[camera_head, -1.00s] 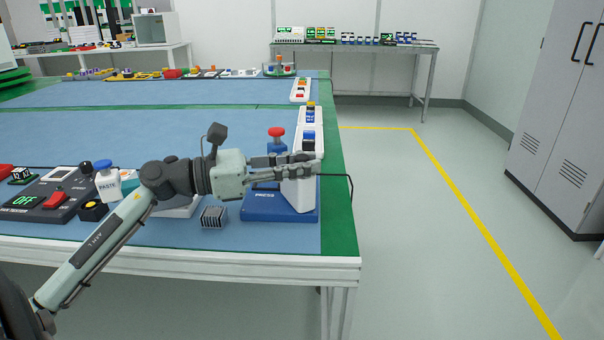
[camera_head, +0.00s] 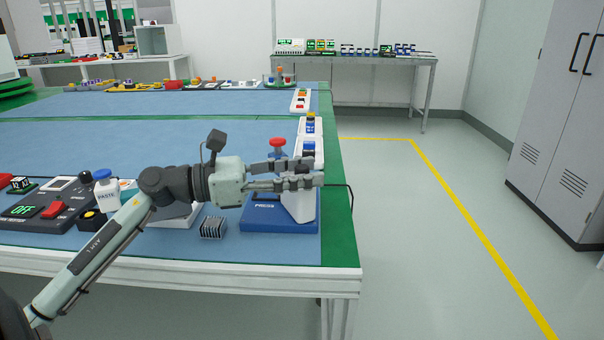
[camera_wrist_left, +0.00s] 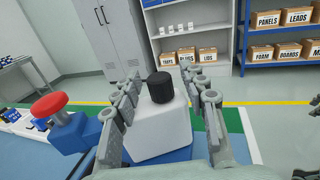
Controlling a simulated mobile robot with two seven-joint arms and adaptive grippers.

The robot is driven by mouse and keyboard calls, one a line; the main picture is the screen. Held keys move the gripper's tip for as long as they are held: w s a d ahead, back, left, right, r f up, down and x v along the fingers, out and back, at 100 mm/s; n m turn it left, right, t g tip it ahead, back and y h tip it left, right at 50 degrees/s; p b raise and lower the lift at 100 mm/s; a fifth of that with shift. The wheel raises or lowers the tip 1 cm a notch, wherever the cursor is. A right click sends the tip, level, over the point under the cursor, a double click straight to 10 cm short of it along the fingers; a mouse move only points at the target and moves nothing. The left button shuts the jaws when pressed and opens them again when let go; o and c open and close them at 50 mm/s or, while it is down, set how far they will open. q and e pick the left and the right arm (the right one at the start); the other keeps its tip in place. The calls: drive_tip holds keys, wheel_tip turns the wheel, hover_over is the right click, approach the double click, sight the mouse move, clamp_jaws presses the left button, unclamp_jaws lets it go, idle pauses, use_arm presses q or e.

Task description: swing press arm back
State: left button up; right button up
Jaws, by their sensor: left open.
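The press has a blue base (camera_head: 275,222) marked PRESS near the table's right edge, and a white column (camera_head: 299,207). Its blue arm with a red knob (camera_head: 277,142) shows behind my left gripper (camera_head: 315,171), which is open at the top of the column. In the left wrist view, the white column (camera_wrist_left: 158,137) with a black cylinder (camera_wrist_left: 160,87) on top stands between the spread fingers. The red knob (camera_wrist_left: 49,104) on the blue arm (camera_wrist_left: 75,134) lies to the left, outside the fingers. Contact with the column cannot be told. My right gripper is not seen.
A finned heat sink (camera_head: 212,227) sits left of the press base. A paste bottle (camera_head: 106,192) and a black unit reading OFF (camera_head: 38,211) stand farther left. A white-and-blue device (camera_head: 309,150) is behind the press. The floor to the right is clear.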

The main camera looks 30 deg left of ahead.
use_arm(q)
wheel_tip(320, 180, up, 10)
drive_tip(key=shift+f, duration=0.15)
idle(0.3)
